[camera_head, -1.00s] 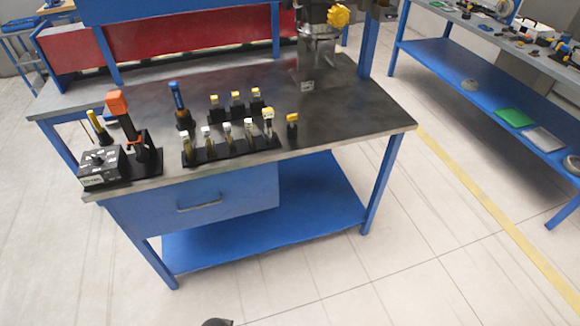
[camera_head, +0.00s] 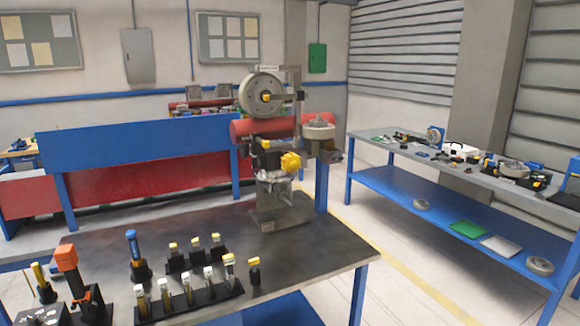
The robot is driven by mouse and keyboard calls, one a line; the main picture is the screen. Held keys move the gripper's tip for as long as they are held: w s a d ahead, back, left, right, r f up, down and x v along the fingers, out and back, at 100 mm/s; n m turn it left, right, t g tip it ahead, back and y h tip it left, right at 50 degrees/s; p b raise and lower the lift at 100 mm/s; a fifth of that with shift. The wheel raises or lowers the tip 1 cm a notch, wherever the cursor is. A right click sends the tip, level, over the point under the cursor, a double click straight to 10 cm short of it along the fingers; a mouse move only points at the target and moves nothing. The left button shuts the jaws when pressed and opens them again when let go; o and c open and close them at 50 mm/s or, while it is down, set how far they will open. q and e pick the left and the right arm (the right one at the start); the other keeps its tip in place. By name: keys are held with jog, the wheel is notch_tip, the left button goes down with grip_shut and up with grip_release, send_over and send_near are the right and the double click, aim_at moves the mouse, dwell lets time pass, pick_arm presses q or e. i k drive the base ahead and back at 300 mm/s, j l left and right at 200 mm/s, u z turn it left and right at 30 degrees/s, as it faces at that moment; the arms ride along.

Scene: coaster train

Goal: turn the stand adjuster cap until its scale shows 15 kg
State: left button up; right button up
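A grey metal stand (camera_head: 279,210) stands at the back right of the near workbench. A yellow lobed knob (camera_head: 290,162) sits on its front, and a smaller yellow part (camera_head: 265,144) is just above and to the left. A round grey wheel (camera_head: 262,94) with a yellow centre is higher up. I cannot tell which part is the adjuster cap, and no scale can be read from here. Neither of my grippers is in view.
The dark workbench top (camera_head: 330,252) is clear right of the stand. Several yellow-capped tools stand in a black rack (camera_head: 190,304) at the front. An orange-topped tool (camera_head: 66,258) and a blue-topped tool (camera_head: 132,245) stand left. A blue side bench (camera_head: 400,180) is on the right.

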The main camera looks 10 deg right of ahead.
aim_at(291, 162)
jog(key=i+j+z, duration=0.15)
jog(key=j, duration=0.2)
jog(key=i+j+z, duration=0.15)
jog(key=j, duration=0.25)
jog(key=i+j+z, duration=0.15)
jog(key=j, duration=0.25)
jog(key=i+j+z, duration=0.15)
jog(key=j, duration=0.3)
jog(key=i+j+z, duration=0.15)
jog(key=j, duration=0.25)
jog(key=j+z, duration=0.15)
jog(key=j, duration=0.3)
jog(key=i, duration=0.05)
